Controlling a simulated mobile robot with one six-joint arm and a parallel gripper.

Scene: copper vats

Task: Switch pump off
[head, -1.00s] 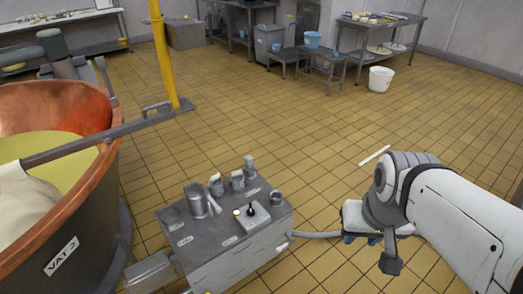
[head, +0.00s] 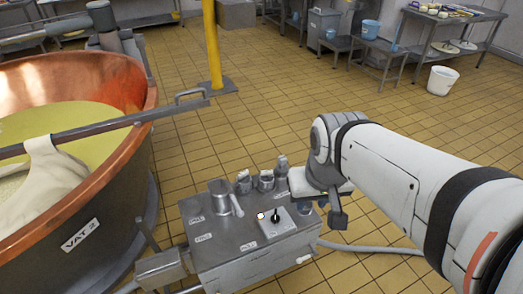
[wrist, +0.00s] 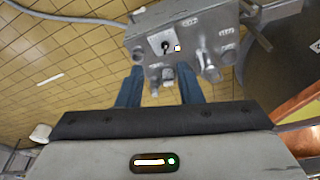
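The pump is a grey metal box (head: 245,262) on the floor beside the copper vat in the head view. On its top is a small pale switch plate (head: 283,228) with a black knob (head: 276,214) and a small pale yellow lamp or button (head: 261,217). The wrist view shows the black knob (wrist: 165,46) and the bright yellow button (wrist: 178,48) beyond my fingers. My gripper (wrist: 160,88) is open and empty, its two blue fingers apart. It is above the box's far right corner, apart from the switch; its fingers are hidden in the head view.
The copper vat (head: 75,205) labelled VAT 2 is at left. A hose (head: 360,247) leaves the box at right. A yellow post (head: 212,50) stands behind.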

